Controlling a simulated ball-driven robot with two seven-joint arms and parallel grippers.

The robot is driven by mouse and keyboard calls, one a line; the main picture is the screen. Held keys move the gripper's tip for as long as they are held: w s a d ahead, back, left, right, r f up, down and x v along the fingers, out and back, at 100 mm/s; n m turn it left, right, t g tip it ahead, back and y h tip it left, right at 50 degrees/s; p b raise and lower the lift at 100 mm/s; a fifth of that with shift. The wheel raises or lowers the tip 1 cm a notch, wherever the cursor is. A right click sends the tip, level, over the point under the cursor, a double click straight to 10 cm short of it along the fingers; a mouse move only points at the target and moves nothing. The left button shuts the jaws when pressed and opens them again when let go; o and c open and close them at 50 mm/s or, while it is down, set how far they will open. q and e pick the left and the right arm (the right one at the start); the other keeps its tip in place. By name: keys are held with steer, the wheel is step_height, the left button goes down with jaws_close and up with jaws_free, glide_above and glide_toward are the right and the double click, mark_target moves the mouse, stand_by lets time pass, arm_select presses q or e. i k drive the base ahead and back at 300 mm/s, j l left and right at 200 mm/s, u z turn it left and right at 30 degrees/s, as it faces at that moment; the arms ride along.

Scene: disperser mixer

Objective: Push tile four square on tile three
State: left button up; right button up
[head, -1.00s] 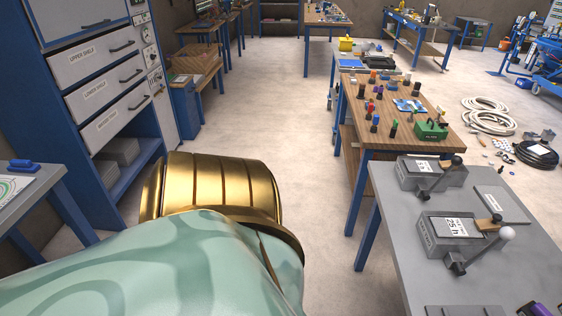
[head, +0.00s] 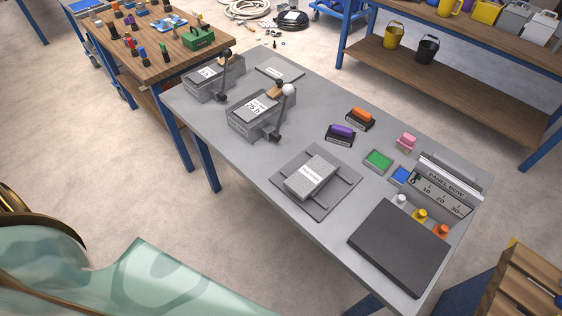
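I cannot make out anything clearly marked as tile three or tile four. A light grey block (head: 312,177) with a white label lies on a flat grey plate (head: 281,178) with bars beside it, in the middle of the grey table (head: 225,135). A dark flat slab (head: 400,247) lies at the table's near right end. A scale panel (head: 443,190) marked 10, 20, 30 stands behind it. Neither gripper shows in the head view; only part of my own body shows at the lower left.
Two grey lever devices (head: 250,122) stand at the table's left end. Stamps in purple (head: 341,131), orange (head: 360,117) and pink (head: 405,141) stand near green (head: 378,160) and blue (head: 401,175) pads. Small capped bottles (head: 420,215) stand by the slab. A wooden table (head: 150,55) is beyond.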

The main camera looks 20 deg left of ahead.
mark_target(304, 181)
steer(key=k+u, duration=0.15)
steer(key=u, duration=0.2)
steer(key=k+u, duration=0.15)
steer(key=u, duration=0.2)
steer(key=k+j+u, duration=0.15)
steer(key=u, duration=0.2)
